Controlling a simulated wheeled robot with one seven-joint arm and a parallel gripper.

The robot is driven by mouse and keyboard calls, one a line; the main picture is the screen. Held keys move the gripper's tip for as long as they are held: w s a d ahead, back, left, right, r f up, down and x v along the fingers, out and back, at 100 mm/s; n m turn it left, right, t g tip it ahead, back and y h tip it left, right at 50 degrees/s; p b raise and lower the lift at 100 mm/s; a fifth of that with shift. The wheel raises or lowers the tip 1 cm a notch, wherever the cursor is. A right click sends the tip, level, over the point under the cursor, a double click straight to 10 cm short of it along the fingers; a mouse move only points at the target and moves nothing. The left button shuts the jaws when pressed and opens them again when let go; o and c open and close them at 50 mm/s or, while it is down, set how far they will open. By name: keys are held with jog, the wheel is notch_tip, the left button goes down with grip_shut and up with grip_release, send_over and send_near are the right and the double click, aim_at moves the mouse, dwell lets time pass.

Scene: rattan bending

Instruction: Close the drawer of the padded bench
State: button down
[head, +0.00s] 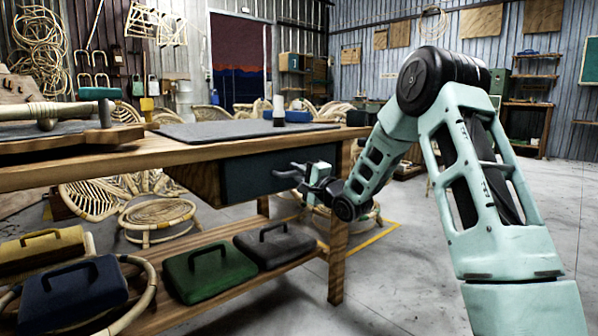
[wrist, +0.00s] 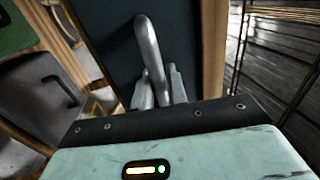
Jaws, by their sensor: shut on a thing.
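The padded bench is a wooden table with a grey pad (head: 240,130) on top. Its drawer has a dark blue-grey front (head: 248,176) under the bench top, beside a brown box side. In the wrist view the drawer front (wrist: 190,45) fills the middle, with a curved metal handle (wrist: 150,48) standing out from it. My gripper (head: 300,174) is at the drawer front, shut on the handle; its fingers (wrist: 158,92) show around the handle's near part.
A lower shelf holds a green case (head: 209,271), a grey case (head: 273,246), a blue case (head: 72,290) and a yellow case (head: 40,250). A bench leg (head: 338,255) stands below my gripper. The floor at right is clear.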

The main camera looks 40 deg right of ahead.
jog(key=c, duration=1.5)
grip_release()
jog(key=shift+w, duration=0.15)
jog(key=p+v, duration=0.6)
jog(key=v, duration=1.1)
jog(key=shift+s+r, duration=0.1)
jog(key=shift+s, duration=0.15)
